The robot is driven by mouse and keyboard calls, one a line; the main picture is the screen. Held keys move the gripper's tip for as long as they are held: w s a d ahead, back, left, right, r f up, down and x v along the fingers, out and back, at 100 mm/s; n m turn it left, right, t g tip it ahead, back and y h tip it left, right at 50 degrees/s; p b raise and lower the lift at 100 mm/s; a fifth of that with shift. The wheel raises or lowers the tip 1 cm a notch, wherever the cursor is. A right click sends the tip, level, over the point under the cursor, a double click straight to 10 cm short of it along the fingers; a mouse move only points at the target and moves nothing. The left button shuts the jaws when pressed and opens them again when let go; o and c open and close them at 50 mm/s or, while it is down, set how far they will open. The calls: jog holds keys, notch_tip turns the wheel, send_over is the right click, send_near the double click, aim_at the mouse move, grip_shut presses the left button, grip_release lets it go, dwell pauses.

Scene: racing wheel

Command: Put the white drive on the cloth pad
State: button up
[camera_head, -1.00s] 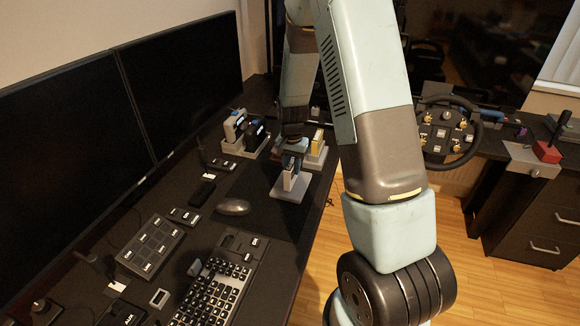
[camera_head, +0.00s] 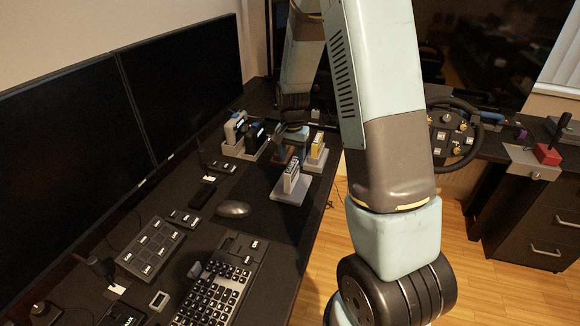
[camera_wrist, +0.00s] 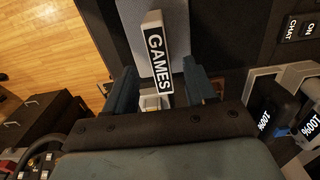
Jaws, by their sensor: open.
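The white drive (camera_head: 291,176) stands upright on a flat light-grey pad (camera_head: 287,197), which looks like the cloth pad. In the wrist view the drive (camera_wrist: 156,60) shows a black label reading GAMES, with the grey pad (camera_wrist: 180,18) beneath it. My gripper (camera_wrist: 160,88) is open, its two dark blue fingers apart on either side of the drive's near end, with gaps on both sides. In the head view my gripper (camera_head: 291,152) is just behind and above the drive; its fingertips are partly hidden there.
A grey dock (camera_head: 233,152) with white and black drives stands behind left of the pad. Another holder with a yellow-labelled drive (camera_head: 318,143) stands close behind right. A mouse (camera_head: 233,209) and keyboard (camera_head: 216,287) lie nearer; monitors (camera_head: 185,80) line the left.

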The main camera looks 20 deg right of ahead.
jog(key=s+r+n+t, duration=0.1)
jog(key=s+r, duration=0.2)
jog(key=r, duration=0.6)
jog(key=s+r+n+t, duration=0.1)
jog(key=s+r, duration=0.2)
jog(key=r, duration=0.5)
jog(key=s+r+n+t, duration=0.1)
jog(key=s+r+n, duration=0.1)
jog(key=s+r, duration=0.4)
jog(key=s+r+n+t, duration=0.2)
jog(key=s+r, duration=0.4)
jog(key=s, duration=1)
jog(key=shift+s+a+n+t, duration=0.15)
jog(key=shift+a+n+t, duration=0.15)
jog(key=shift+n, duration=0.4)
